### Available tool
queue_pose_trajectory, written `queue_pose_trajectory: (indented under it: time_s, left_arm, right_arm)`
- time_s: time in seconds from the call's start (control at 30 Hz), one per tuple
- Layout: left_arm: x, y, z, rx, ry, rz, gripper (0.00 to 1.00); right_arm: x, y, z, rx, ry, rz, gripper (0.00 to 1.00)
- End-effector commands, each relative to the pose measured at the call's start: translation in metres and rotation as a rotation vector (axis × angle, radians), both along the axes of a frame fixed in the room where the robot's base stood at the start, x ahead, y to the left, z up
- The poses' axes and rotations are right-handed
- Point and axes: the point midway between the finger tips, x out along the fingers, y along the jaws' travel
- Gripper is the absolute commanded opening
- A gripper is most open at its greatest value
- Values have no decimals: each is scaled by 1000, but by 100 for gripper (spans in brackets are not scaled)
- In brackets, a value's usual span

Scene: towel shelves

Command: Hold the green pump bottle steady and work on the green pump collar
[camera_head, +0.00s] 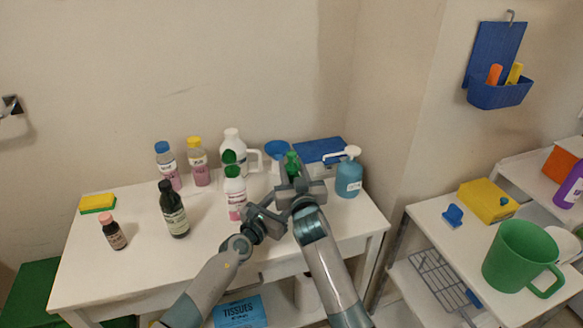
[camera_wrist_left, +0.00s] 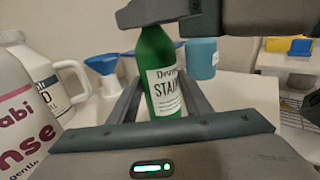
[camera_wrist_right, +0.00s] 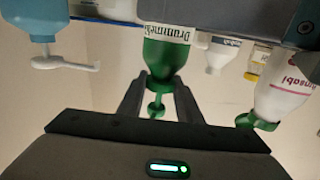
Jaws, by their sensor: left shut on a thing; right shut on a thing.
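The green pump bottle (camera_head: 291,158) is near the back right of the white table, mostly hidden by my grippers in the head view. In the left wrist view its green body (camera_wrist_left: 155,50) and white label (camera_wrist_left: 166,90) show between the fingers of my left gripper (camera_wrist_left: 155,95), which is shut on the body. In the upside-down right wrist view, my right gripper (camera_wrist_right: 160,88) is shut on the green pump collar (camera_wrist_right: 159,84), with the green pump head (camera_wrist_right: 155,108) showing past it. The right gripper hides the bottle's top in the left wrist view.
A blue pump bottle (camera_head: 348,176) stands close on the right. A white jug (camera_head: 235,145), blue funnel (camera_head: 276,150) and pink-white bottle (camera_head: 235,198) stand close on the left and behind. A dark bottle (camera_head: 173,210) is farther left.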

Motion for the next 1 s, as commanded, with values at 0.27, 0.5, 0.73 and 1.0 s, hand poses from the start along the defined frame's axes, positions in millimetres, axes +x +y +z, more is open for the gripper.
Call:
queue_pose_trajectory:
  time_s: [0.27,0.5,0.73,1.0]
  left_arm:
    - [-2,-3,-2,5,3,-7,12]
    - [-2,-3,-3,5,3,-6,12]
    - [-1,-2,-2,3,3,-4,12]
    - [-1,0,-2,2,2,-1,12]
  right_arm:
    - [0,1,3,1,-4,-13,9]
    - [0,1,3,0,-3,-12,34]
    - [0,1,1,-1,-1,-13,51]
    - [-3,-1,0,-1,1,-14,51]
